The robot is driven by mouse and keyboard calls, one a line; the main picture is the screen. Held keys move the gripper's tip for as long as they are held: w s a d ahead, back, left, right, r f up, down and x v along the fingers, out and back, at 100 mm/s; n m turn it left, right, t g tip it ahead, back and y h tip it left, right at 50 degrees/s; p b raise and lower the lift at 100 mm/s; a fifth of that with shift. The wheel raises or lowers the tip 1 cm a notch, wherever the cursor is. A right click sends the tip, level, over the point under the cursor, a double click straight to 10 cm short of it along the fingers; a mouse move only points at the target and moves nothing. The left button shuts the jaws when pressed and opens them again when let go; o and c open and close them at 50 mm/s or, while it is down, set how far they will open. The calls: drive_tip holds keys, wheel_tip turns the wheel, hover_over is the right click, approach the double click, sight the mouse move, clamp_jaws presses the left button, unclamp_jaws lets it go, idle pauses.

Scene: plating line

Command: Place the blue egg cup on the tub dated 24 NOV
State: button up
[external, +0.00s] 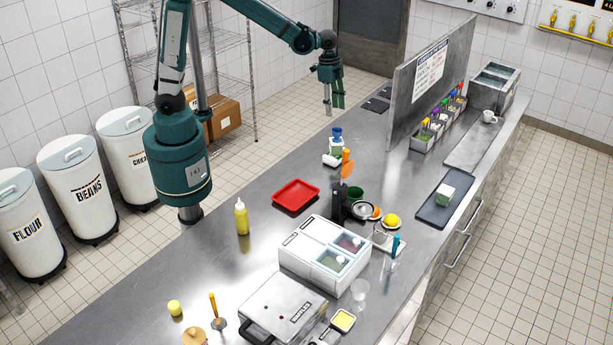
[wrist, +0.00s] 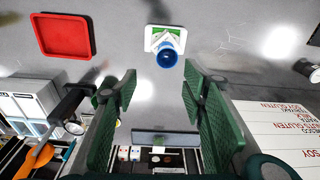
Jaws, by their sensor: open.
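The blue egg cup (external: 336,131) stands on or just behind a small white and green tub (external: 334,158) near the far middle of the steel counter. In the wrist view the blue cup (wrist: 167,57) overlaps the white and green tub (wrist: 152,38), beyond my fingertips. No date is readable on either tub. My gripper (external: 334,108) is open and empty, pointing down above the cup and apart from it; its green fingers also show in the wrist view (wrist: 159,84).
An orange item (external: 346,158) is close beside the first tub. A red tray (external: 296,195), a mustard bottle (external: 242,218) and a white two-lid unit (external: 325,258) stand nearer. An upright grey panel (external: 430,85) borders the right. Counter left of the cup is clear.

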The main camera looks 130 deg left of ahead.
drive_tip(key=s+d+r+t, duration=0.15)
drive_tip(key=d+r, duration=0.35)
drive_tip(key=d, duration=0.7)
drive_tip(key=s+d+r+t, duration=0.15)
drive_tip(key=d+r, duration=0.25)
drive_tip(key=d, duration=0.8)
drive_tip(key=s+d+t, duration=0.1)
drive_tip(key=s+d, duration=0.5)
drive_tip(key=d, duration=0.3)
drive_tip(key=s+d+t, duration=0.1)
drive_tip(key=s+d, duration=0.6)
drive_tip(key=d, duration=0.3)
drive_tip(key=shift+r+m+t, duration=0.2)
drive_tip(key=shift+m+t, duration=0.1)
drive_tip(key=shift+m, duration=0.1)
